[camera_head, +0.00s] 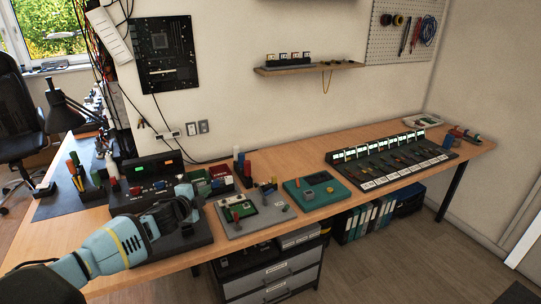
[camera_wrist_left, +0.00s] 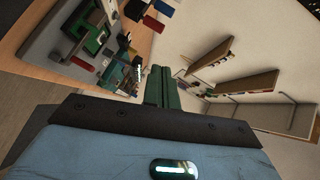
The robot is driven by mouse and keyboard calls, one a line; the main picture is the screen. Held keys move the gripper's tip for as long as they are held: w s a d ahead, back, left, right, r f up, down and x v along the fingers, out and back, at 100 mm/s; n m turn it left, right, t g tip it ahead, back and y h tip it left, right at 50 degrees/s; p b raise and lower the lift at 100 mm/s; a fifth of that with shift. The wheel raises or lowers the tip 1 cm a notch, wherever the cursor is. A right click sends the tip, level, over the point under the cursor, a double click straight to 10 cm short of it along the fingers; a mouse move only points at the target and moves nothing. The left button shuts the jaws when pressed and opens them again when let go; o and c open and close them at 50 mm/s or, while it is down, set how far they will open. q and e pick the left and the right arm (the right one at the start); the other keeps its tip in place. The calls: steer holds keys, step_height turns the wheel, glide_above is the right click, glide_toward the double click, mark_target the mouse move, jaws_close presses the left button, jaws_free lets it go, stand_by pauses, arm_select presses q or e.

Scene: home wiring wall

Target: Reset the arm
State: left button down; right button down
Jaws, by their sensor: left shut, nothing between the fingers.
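My left arm (camera_head: 115,245) reaches in from the lower left in the head view, over the front left of the workbench (camera_head: 300,160). My left gripper (camera_head: 186,205) is at its far end, in front of the black unit with the lit displays. In the left wrist view the two dark green fingers (camera_wrist_left: 161,86) lie together, with nothing between them. I cannot tell how high the gripper is above the bench. My right gripper is not in view.
A grey board (camera_head: 255,212), a teal device (camera_head: 316,191) and a long black rack of modules (camera_head: 390,160) stand along the bench. A wall shelf (camera_head: 309,68) and a pegboard (camera_head: 405,30) are behind. A drawer cabinet (camera_head: 270,275) stands below. Open floor lies at the right.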

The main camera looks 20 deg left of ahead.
arm_select(q)
steer(key=s+d+f+n+g+h, duration=0.3)
steer(key=s+d+f+n, duration=0.1)
steer(key=s+d+f, duration=1.25)
steer(key=s+d+f+n+g, duration=0.1)
steer(key=s+d+f+n, duration=0.1)
steer(key=s, duration=0.6)
steer(key=s+d+f+n+g, duration=0.1)
steer(key=s+d+f+n, duration=0.1)
steer(key=s+d, duration=0.4)
steer(key=s+d+f+n+g, duration=0.1)
steer(key=s+d+n, duration=0.3)
steer(key=s, duration=0.6)
steer(key=shift+d+f+n, duration=0.3)
steer(key=shift+f, duration=0.2)
steer(key=shift+s+a, duration=0.15)
